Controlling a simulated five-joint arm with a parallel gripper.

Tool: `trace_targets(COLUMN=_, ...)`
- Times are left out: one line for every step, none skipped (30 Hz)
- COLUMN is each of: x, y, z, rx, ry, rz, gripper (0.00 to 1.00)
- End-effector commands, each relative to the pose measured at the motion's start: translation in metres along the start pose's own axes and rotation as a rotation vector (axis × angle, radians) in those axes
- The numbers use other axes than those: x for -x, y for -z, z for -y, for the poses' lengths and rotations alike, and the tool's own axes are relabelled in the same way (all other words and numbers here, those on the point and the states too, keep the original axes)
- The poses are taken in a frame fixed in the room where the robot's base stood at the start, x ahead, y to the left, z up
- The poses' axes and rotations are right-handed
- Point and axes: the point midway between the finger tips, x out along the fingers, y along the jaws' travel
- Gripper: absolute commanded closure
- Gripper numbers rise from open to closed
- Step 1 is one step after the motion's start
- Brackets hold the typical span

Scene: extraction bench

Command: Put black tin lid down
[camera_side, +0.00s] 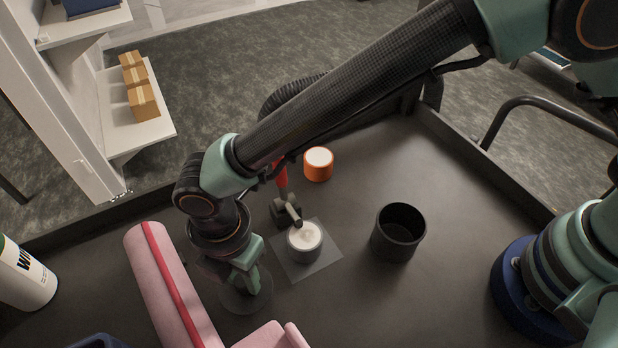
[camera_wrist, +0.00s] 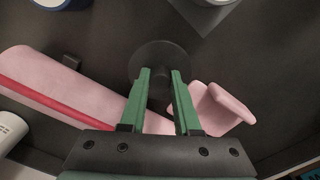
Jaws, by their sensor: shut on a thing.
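The black tin lid (camera_side: 238,301) is a dark round disc at the lower middle of the side view, between the pink item and the grey square plate. In the wrist view the lid (camera_wrist: 152,60) lies just beyond my fingertips. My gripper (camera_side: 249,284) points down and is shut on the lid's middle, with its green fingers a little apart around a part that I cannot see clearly. The lid is at or very near the bench top; I cannot tell whether it touches. The open black tin (camera_side: 398,238) stands upright to the right, with no lid on it.
A tin of white powder (camera_side: 305,245) stands on a grey square plate (camera_side: 323,262) beside the lid, under a nozzle. The pink item (camera_side: 172,290) lies close on the left. An orange jar (camera_side: 318,166) stands behind. A white canister (camera_side: 22,278) is far left.

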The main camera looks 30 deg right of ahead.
Motion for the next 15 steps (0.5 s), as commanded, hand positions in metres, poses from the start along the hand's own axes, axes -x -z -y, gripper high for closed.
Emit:
trace_targets(x=-0.009, y=0.000, z=0.001, rx=0.000, ry=0.004, rz=0.002, gripper=1.00)
trace_targets(x=-0.012, y=0.000, z=0.001, rx=0.000, ry=0.002, rz=0.001, gripper=1.00)
trace_targets(x=-0.015, y=0.000, z=0.000, rx=0.000, ry=0.001, rz=0.000, gripper=1.00)
trace_targets(x=-0.016, y=0.000, z=0.000, rx=0.000, ry=0.001, rz=0.000, gripper=1.00)
trace_targets(x=-0.017, y=0.000, z=0.000, rx=0.000, ry=0.000, rz=0.000, gripper=1.00)
trace_targets(x=-0.016, y=0.000, z=0.000, rx=0.000, ry=0.000, rz=0.000, gripper=1.00)
trace_targets(x=-0.016, y=0.000, z=0.000, rx=0.000, ry=0.000, rz=0.000, gripper=1.00)
trace_targets(x=-0.016, y=0.000, z=0.000, rx=0.000, ry=-0.001, rz=0.000, gripper=1.00)
trace_targets(x=-0.016, y=0.000, z=0.000, rx=0.000, ry=-0.001, rz=0.000, gripper=1.00)
trace_targets(x=-0.016, y=0.000, z=0.000, rx=0.000, ry=-0.001, rz=0.000, gripper=1.00)
trace_targets(x=-0.016, y=0.000, z=0.000, rx=0.000, ry=0.000, rz=0.000, gripper=1.00)
trace_targets(x=-0.016, y=0.000, z=0.000, rx=0.000, ry=0.000, rz=0.000, gripper=1.00)
trace_targets(x=-0.017, y=0.000, z=0.000, rx=0.000, ry=0.000, rz=0.000, gripper=1.00)
trace_targets(x=-0.018, y=0.000, z=0.000, rx=0.000, ry=0.000, rz=0.000, gripper=1.00)
trace_targets(x=-0.019, y=0.000, z=0.000, rx=0.000, ry=0.000, rz=0.000, gripper=1.00)
